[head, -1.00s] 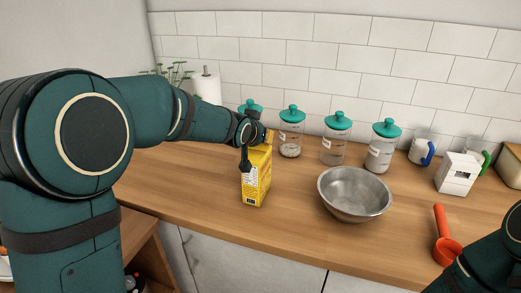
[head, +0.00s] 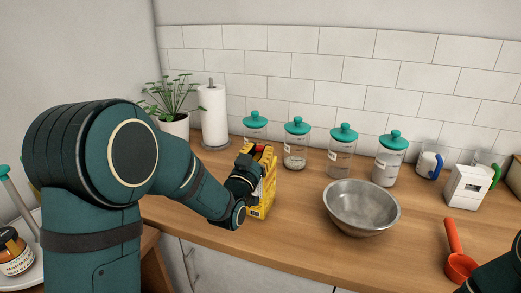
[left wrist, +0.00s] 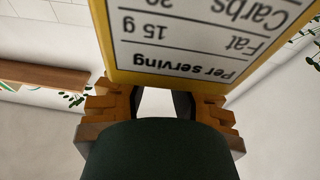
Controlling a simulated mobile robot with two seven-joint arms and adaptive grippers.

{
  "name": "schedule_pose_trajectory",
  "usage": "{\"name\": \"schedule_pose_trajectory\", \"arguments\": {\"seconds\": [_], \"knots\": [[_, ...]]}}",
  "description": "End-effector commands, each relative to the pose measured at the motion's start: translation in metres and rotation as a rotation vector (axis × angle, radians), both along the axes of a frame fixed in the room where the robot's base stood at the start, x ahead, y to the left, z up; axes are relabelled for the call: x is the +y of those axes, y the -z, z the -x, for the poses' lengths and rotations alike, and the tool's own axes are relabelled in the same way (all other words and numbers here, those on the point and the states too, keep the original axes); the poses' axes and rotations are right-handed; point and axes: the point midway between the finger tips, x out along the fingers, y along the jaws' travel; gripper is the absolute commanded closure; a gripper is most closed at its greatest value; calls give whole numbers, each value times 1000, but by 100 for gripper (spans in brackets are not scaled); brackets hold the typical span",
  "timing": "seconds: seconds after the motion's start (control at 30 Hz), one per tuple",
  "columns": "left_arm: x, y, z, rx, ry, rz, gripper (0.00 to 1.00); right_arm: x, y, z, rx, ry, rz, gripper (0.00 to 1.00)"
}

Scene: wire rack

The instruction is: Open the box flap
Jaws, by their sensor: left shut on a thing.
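A yellow box (head: 267,192) stands on the wooden counter, left of the metal bowl. My left gripper (head: 255,162) is at the upper left of the box in the head view and hides part of its top and front. It is shut on the box, but I cannot tell whether on the flap or the body. In the left wrist view the box's printed label panel (left wrist: 190,42) fills the upper middle, close beyond the orange-brown fingers (left wrist: 163,108). How far the flap is open is not clear. My right arm shows at the lower right corner; its gripper is out of view.
A metal bowl (head: 361,208) stands right of the box. Teal-lidded jars (head: 297,146) line up behind, with a paper towel roll (head: 213,115) and plant (head: 172,105) at left.

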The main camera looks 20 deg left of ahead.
Motion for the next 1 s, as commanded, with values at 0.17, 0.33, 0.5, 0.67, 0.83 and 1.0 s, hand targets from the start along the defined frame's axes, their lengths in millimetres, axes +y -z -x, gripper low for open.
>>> {"name": "schedule_pose_trajectory", "arguments": {"seconds": [0.17, 0.33, 0.5, 0.67, 0.83, 1.0], "knots": [[1, 3, 2, -63, 0, 4, 100, 0, 0, 0, 0, 0, 0, 53], [0, 2, 4, -95, 1, 6, 100, 0, 0, 0, 0, 0, 0, 53], [0, 2, 4, -105, 1, 8, 100, 0, 0, 0, 0, 0, 0, 53], [0, 1, 4, -106, 1, 8, 100, 0, 0, 0, 0, 0, 0, 53], [0, 1, 4, -105, 1, 8, 51, 0, 0, 0, 0, 0, 0, 53], [0, 1, 4, -105, 1, 8, 40, 0, 0, 0, 0, 0, 0, 53]]}}
